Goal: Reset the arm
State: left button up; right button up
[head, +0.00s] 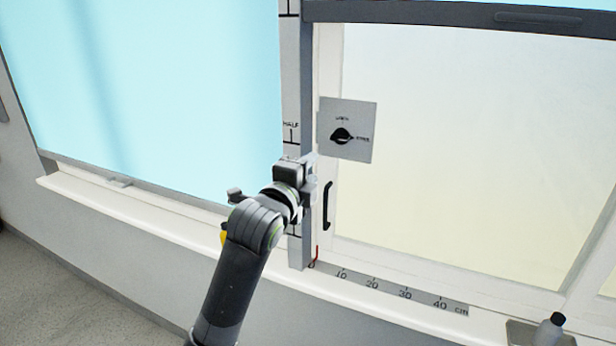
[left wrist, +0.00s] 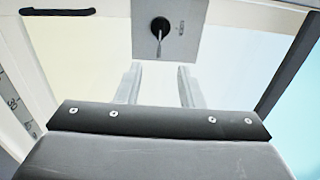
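A rotary switch with a black knob (head: 341,136) sits on a square grey plate (head: 361,118) on the window frame. Its pointer is turned to the right, toward a small label; another label is above it. Both are too small to read surely. My left gripper (head: 312,163) is just below and left of the plate, apart from the knob. In the left wrist view the two fingers (left wrist: 158,72) are spread with nothing between them. The knob (left wrist: 160,28) and plate (left wrist: 190,38) are beyond the fingertips. My right gripper is not in view.
A black handle (head: 327,205) is on the window frame beside my gripper. A ruler strip (head: 390,290) runs along the sill. A yellow thing (head: 223,236) is partly hidden behind my left arm.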

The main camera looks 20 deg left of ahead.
pick_arm(q)
jog(key=shift+s, duration=0.2)
dwell(0.3)
